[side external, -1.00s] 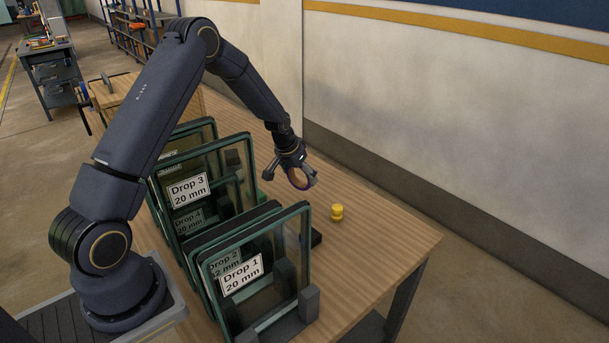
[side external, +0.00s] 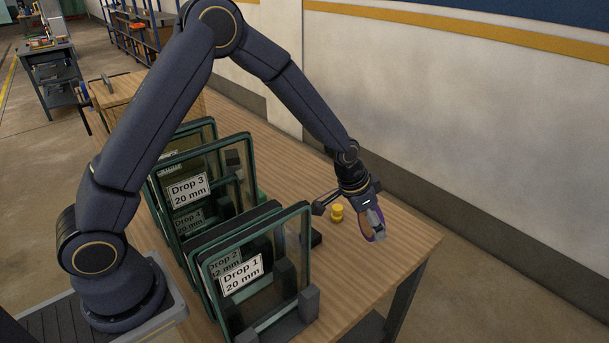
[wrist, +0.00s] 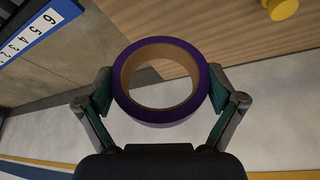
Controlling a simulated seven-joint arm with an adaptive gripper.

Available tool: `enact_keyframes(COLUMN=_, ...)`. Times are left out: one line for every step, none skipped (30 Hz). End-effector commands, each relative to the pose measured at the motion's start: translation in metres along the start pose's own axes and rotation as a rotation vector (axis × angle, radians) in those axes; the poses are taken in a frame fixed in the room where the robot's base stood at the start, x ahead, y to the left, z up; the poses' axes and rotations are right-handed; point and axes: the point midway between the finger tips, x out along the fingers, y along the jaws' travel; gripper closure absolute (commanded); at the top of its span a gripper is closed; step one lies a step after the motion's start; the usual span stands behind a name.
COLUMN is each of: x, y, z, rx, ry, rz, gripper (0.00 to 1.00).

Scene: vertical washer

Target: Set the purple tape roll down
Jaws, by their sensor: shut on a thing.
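The purple tape roll (wrist: 160,122) has a purple outside and a brown core. In the wrist view it sits between the two fingers of my gripper (wrist: 160,98), which are shut on its opposite sides. In the side view my gripper (side external: 374,224) is over the right front part of the wooden table, with the purple roll (side external: 368,232) partly hidden by the fingers. Whether the roll touches the table cannot be told.
A yellow knob-like piece (side external: 337,213) stands on the table (side external: 400,262) close left of my gripper. Framed glass panels labelled Drop 1 (side external: 242,273) and Drop 3 (side external: 188,190) stand further left. The table's right end is bare.

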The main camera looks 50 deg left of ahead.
Motion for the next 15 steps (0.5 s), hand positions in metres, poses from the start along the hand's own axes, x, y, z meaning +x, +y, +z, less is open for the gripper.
enact_keyframes(x=0.009, y=0.002, z=0.005, rx=0.003, ry=-0.006, rz=0.003, gripper=0.42)
enact_keyframes(x=0.015, y=0.003, z=0.007, rx=0.004, ry=-0.007, rz=0.003, gripper=0.42)
enact_keyframes(x=0.023, y=0.003, z=0.011, rx=0.004, ry=-0.007, rz=0.003, gripper=0.42)
enact_keyframes(x=0.029, y=0.003, z=0.013, rx=0.004, ry=-0.007, rz=0.003, gripper=0.42)
enact_keyframes(x=0.034, y=0.002, z=0.015, rx=0.004, ry=-0.006, rz=0.003, gripper=0.42)
enact_keyframes(x=0.04, y=0.002, z=0.018, rx=0.004, ry=-0.006, rz=0.002, gripper=0.42)
enact_keyframes(x=0.044, y=0.002, z=0.019, rx=0.004, ry=-0.005, rz=0.002, gripper=0.42)
enact_keyframes(x=0.047, y=0.002, z=0.02, rx=0.004, ry=-0.004, rz=0.002, gripper=0.42)
enact_keyframes(x=0.05, y=0.002, z=0.021, rx=0.004, ry=-0.004, rz=0.002, gripper=0.42)
enact_keyframes(x=0.052, y=0.002, z=0.022, rx=0.003, ry=-0.003, rz=0.001, gripper=0.42)
enact_keyframes(x=0.054, y=0.002, z=0.023, rx=0.003, ry=-0.003, rz=0.001, gripper=0.42)
enact_keyframes(x=0.057, y=0.001, z=0.024, rx=0.003, ry=-0.002, rz=0.001, gripper=0.42)
enact_keyframes(x=0.06, y=0.002, z=0.025, rx=0.003, ry=-0.003, rz=0.001, gripper=0.42)
enact_keyframes(x=0.064, y=0.002, z=0.028, rx=0.003, ry=-0.005, rz=0.002, gripper=0.42)
enact_keyframes(x=0.069, y=0.001, z=0.03, rx=0.002, ry=-0.005, rz=0.002, gripper=0.42)
